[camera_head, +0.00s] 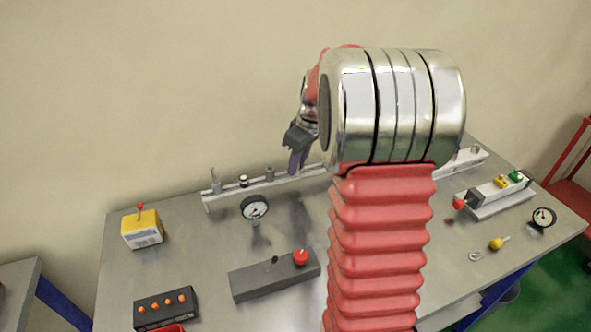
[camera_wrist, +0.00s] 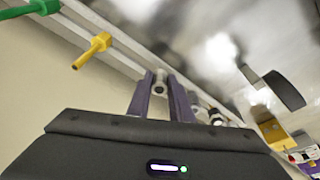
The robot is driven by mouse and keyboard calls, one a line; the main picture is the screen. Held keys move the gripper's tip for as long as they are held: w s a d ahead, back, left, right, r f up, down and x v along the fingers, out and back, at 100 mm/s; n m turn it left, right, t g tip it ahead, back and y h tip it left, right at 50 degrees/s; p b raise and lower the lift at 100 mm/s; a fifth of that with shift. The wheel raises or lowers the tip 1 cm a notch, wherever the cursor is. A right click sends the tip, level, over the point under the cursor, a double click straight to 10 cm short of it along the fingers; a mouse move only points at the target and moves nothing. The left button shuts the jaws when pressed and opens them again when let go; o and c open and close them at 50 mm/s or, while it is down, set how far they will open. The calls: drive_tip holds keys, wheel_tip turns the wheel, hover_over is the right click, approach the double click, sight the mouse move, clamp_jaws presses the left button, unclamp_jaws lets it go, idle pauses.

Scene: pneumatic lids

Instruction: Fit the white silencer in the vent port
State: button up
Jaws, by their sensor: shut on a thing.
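My gripper (camera_head: 295,165) is over the long pale rail (camera_head: 228,197) at the back of the bench. In the wrist view its two purple fingers (camera_wrist: 162,98) are shut on a small pale cylinder, which looks like the white silencer (camera_wrist: 160,80). The cylinder's round end shows between the fingertips. In the head view the fingers and my arm hide it. The vent port is not clearly seen, and I cannot tell whether the silencer touches the rail.
Grey fittings (camera_head: 269,174) and a black-and-white fitting (camera_head: 243,181) stand on the rail left of my gripper. A gauge (camera_head: 255,207) is in front. Green (camera_wrist: 35,8) and yellow (camera_wrist: 92,50) fittings show in the wrist view. A grey block with a red knob (camera_head: 300,257) lies nearer.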

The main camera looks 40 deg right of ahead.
clamp_jaws()
drive_tip(key=shift+w+v, duration=0.2)
drive_tip(key=shift+v, duration=0.6)
drive_tip(key=shift+w+v, duration=0.15)
drive_tip(key=shift+v, duration=0.65)
drive_tip(key=shift+w+v, duration=0.2)
drive_tip(key=shift+v, duration=0.65)
drive_tip(key=shift+a+r, duration=0.1)
drive_tip(key=shift+a, duration=0.05)
drive_tip(key=shift+s, duration=0.2)
